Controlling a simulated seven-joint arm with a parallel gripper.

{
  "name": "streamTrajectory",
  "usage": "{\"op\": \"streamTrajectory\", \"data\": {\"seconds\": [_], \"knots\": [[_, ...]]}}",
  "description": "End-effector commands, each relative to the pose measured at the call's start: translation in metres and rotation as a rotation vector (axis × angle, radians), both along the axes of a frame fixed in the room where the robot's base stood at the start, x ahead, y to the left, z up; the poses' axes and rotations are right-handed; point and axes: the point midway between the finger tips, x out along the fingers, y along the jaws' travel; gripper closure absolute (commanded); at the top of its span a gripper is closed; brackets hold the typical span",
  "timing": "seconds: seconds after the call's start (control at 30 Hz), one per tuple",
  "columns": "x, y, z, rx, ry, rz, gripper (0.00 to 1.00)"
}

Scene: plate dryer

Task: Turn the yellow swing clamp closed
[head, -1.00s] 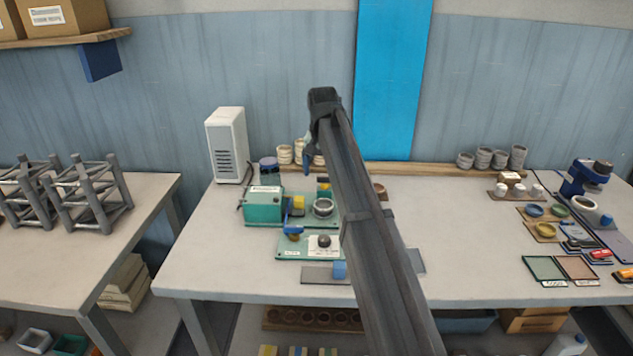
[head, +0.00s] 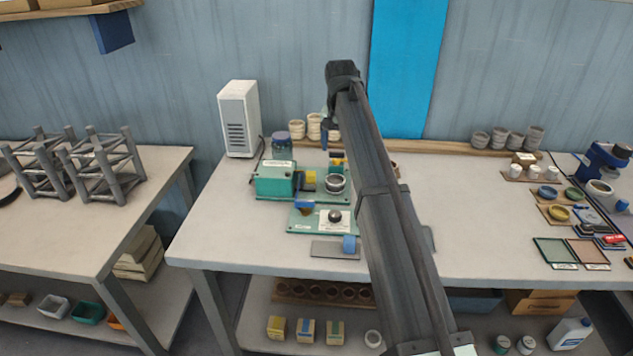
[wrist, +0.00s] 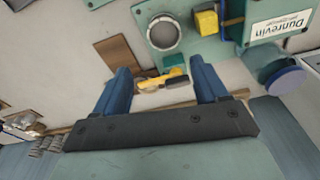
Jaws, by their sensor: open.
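The yellow swing clamp (wrist: 165,79) shows in the wrist view as a yellow arm with a dark end piece. It lies between the two blue fingers of my gripper (wrist: 163,86), which is open. I cannot tell whether either finger touches it. In the head view a bit of yellow behind the metal ring (head: 335,184) looks like the clamp (head: 337,162). My gripper (head: 333,134) is above the back of the green fixture there, partly hidden by my arm. The metal ring (wrist: 163,34) sits beside the clamp on the green plate (wrist: 195,47).
A green box (head: 275,181) and a yellow block (head: 310,178) stand left of the ring. A blue-lidded jar (head: 281,146), pale cups (head: 313,126) and a white vented unit (head: 238,118) stand behind. A brown board (wrist: 117,53) lies nearby. The bench front is mostly clear.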

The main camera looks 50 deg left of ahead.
Motion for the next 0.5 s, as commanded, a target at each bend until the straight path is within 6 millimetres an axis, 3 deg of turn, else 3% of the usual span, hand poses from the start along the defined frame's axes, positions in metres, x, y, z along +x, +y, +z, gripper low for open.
{"op": "streamTrajectory", "data": {"seconds": [0.3,0.5], "knots": [[0.068,-0.030,0.007,0.003,0.000,-0.078,0.57],[0.111,-0.028,0.017,0.039,0.052,-0.108,0.57]]}}
